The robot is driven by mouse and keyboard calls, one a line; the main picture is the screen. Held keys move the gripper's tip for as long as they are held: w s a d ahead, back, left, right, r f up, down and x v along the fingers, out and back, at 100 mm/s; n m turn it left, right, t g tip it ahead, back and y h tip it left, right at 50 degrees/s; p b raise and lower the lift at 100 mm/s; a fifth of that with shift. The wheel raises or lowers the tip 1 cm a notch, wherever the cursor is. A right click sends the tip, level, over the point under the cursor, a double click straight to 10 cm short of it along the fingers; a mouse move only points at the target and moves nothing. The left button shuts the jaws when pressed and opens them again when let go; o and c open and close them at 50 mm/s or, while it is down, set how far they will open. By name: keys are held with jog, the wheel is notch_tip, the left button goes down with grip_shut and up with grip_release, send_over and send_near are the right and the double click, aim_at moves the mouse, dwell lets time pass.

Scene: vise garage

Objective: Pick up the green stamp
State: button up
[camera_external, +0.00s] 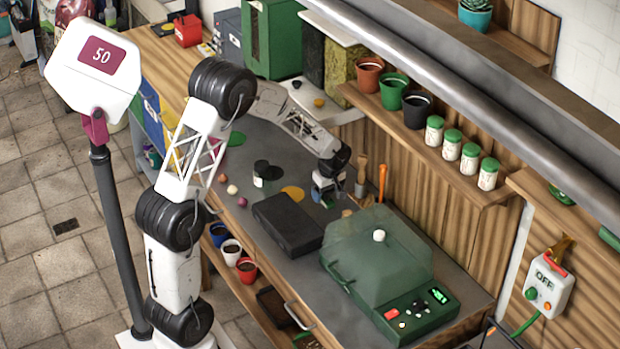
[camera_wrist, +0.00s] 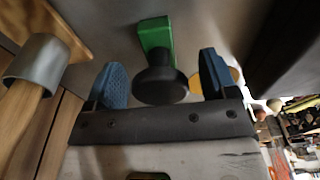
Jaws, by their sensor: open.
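The green stamp (camera_wrist: 155,35) shows in the wrist view, a green block with a round black knob (camera_wrist: 160,80) facing the camera. My gripper (camera_wrist: 162,78) is open, with one blue finger left of the knob and the other right of it. The knob appears between the fingers, with a gap visible on both sides. I cannot tell how far down the fingers reach along it. In the external view my gripper (camera_external: 327,190) is low over the grey bench near the wall, and the stamp is too small or hidden to make out there.
A wooden-handled tool with a metal collar (camera_wrist: 38,62) is close on the left in the wrist view. In the external view, a black case (camera_external: 287,224), a yellow disc (camera_external: 292,193) and a green machine with a clear lid (camera_external: 375,250) are nearby. A shelf with pots (camera_external: 368,78) overhangs the back.

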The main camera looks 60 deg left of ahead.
jog(key=shift+a+f, duration=0.1)
jog(key=shift+f, duration=0.6)
jog(key=c, duration=1)
